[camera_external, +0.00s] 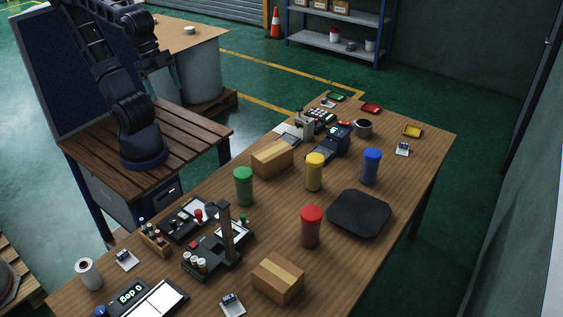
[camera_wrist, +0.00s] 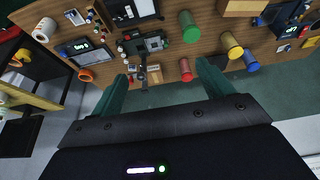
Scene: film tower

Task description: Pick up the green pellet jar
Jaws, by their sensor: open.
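The green pellet jar (camera_external: 243,187) stands upright on the wooden table, left of the yellow jar (camera_external: 314,172) and in front of a cardboard box. In the wrist view the green jar (camera_wrist: 188,27) is near the top, right of centre. My gripper (camera_wrist: 160,86) is open and empty, its two teal fingers spread apart at mid-frame. It is well away from the green jar and touches nothing that I can see. In the external view my arm is folded up at the upper left, and the fingers are mostly hidden there.
A red jar (camera_external: 311,227) and a blue jar (camera_external: 371,167) stand to the right. A black device with an upright post (camera_external: 226,236) is close in front of the green jar. Cardboard boxes (camera_external: 272,158) stand behind and in front (camera_external: 278,278). A black pad (camera_external: 359,213) lies at right.

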